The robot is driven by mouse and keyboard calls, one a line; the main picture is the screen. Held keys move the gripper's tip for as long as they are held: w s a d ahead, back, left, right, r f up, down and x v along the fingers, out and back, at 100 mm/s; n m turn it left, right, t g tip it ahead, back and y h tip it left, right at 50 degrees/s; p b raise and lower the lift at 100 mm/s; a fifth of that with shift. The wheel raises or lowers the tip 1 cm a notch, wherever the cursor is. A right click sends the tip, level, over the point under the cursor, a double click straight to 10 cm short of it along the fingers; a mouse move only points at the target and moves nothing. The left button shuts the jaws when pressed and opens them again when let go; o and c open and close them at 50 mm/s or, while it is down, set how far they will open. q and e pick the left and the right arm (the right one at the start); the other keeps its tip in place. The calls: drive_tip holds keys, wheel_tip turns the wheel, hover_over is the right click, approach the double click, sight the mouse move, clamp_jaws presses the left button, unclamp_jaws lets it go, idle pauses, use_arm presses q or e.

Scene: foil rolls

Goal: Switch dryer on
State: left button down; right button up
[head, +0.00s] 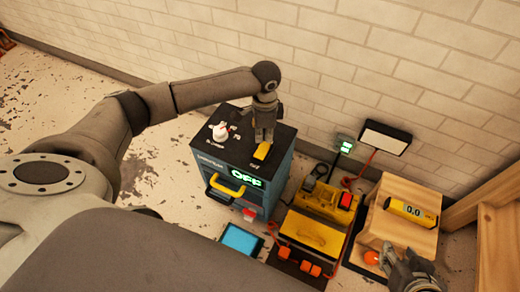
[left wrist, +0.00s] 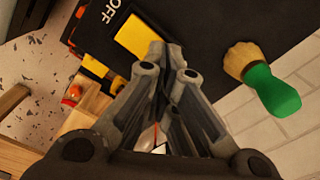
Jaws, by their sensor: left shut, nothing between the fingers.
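The dryer is a blue cabinet (head: 283,168) with a black top (head: 237,150). Its front display (head: 246,175) reads OFF in green. A yellow switch (head: 262,151) lies on the top near the right edge; it also shows in the left wrist view (left wrist: 137,37) beside white OFF lettering. A white knob with some red (head: 221,131) stands on the top to the left. My left gripper (head: 264,135) points down just behind the yellow switch, shut and empty; its fingertips (left wrist: 165,60) show close to the switch. I cannot tell whether they touch it. My right gripper (head: 402,256) is at the lower right, away from the dryer.
A yellow handle (head: 227,190) is on the dryer's front. A blue tablet-like panel (head: 241,240) lies before it. Yellow equipment (head: 318,231) and a wooden box (head: 397,226) with a yellow meter (head: 412,212) reading 0.0 stand to the right. A brick wall (head: 330,70) is behind.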

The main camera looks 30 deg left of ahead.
use_arm(q)
drive_tip(key=shift+f, duration=0.4)
use_arm(e)
drive_tip(key=shift+w+a+r, duration=0.1)
drive_tip(key=shift+w+r, duration=0.1)
drive_tip(key=shift+w, duration=0.15)
use_arm(q)
drive_tip(key=shift+f, duration=0.5)
use_arm(e)
drive_tip(key=shift+w+a+r+t, duration=0.2)
drive_tip(key=shift+w+r+t, duration=0.15)
drive_tip(key=shift+w+t, duration=0.2)
